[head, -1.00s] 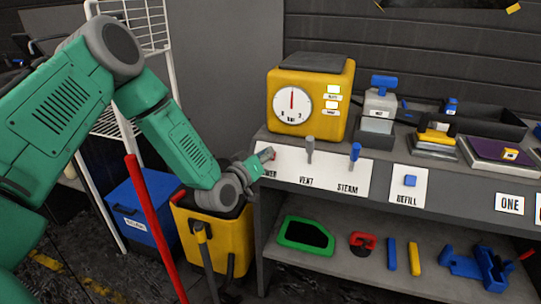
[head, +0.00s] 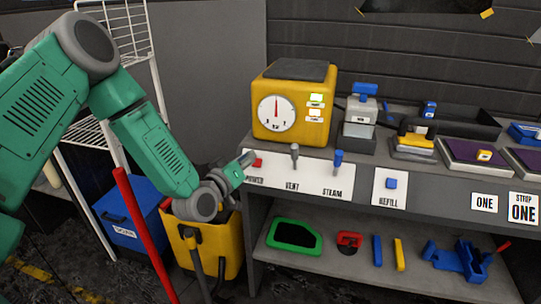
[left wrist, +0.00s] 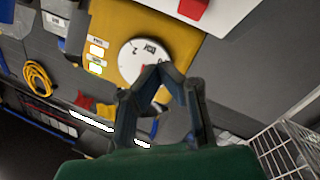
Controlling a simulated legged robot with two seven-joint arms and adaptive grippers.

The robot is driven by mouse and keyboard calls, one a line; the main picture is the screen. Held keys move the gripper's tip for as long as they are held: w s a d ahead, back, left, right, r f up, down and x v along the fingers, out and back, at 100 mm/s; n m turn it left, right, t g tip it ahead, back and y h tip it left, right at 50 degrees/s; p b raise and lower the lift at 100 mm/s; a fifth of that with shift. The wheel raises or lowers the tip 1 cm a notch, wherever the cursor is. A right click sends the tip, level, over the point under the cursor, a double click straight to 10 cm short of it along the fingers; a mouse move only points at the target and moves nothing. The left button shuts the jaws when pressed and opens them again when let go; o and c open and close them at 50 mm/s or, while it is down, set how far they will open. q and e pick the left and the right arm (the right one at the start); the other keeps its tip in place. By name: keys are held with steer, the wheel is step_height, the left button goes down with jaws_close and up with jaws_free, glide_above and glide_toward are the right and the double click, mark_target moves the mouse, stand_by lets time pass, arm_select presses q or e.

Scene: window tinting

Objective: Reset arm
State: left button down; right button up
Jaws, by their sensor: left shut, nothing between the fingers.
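My left arm comes in from the left in the head view, and its gripper (head: 243,163) is at the left end of the white control panel (head: 312,178). The fingers are shut and empty. In the left wrist view the gripper (left wrist: 153,72) shows with its fingertips together, in front of the yellow machine's dial (left wrist: 130,60). A red button (head: 257,162) marked POWER is close beside the fingertips. A grey VENT lever (head: 294,156) and a blue STEAM lever (head: 338,160) stand farther right. My right gripper is not in view.
The yellow machine (head: 315,75) stands on the bench behind the panel. Below are a yellow bucket (head: 232,255), a blue bin (head: 130,225) and a red pole (head: 140,230). A white wire rack (head: 150,60) stands behind my arm. The lower shelf holds several tools.

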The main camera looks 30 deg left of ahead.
arm_select(q)
steer(key=s+d+f+m+g+h, duration=0.1)
steer(key=s+d+f+m+g, duration=0.1)
steer(key=s+d+f+g, duration=0.5)
steer(key=s+d+f+m+g+h, duration=0.1)
steer(key=s+d+f+m+g, duration=0.15)
steer(key=s+f, duration=0.75)
steer(key=s+f+m+g+y, duration=0.1)
steer(key=s+f+g, duration=0.2)
steer(key=s, duration=0.7)
steer(key=s+f+m+g+y, duration=0.1)
steer(key=s+f+g, duration=0.2)
steer(key=s, duration=0.7)
steer(key=shift+s+a+f+m+g, duration=0.35)
steer(key=shift+s+f+g, duration=0.05)
steer(key=shift+g, duration=0.45)
steer(key=shift+w, duration=0.15)
